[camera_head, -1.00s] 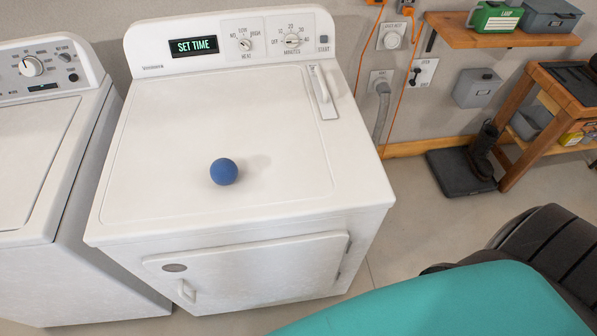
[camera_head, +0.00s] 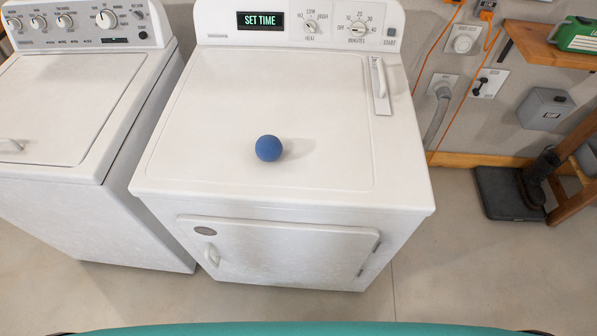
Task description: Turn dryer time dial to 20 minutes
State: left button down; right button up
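The white dryer (camera_head: 330,201) stands in the middle of the view. Its minutes dial (camera_head: 358,29) is a small white knob at the right of the back panel, with marks from OFF through 10, 20 and 30 to 40. The pointer's exact setting is too small to read. The green display (camera_head: 261,20) reads SET TIME. The heat dial (camera_head: 310,27) is left of the minutes dial, and the start button (camera_head: 391,32) is to its right. Neither of my grippers is in view.
A blue ball (camera_head: 268,148) rests on the dryer top. A white washer (camera_head: 75,150) stands close on the left. A wooden shelf (camera_head: 545,45) and a grey box (camera_head: 545,108) are on the right wall. Concrete floor (camera_head: 440,270) is open at front right.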

aim_at(357, 29)
jog(key=l+u, duration=0.35)
jog(key=k+l+u, duration=0.1)
jog(key=u, duration=0.25)
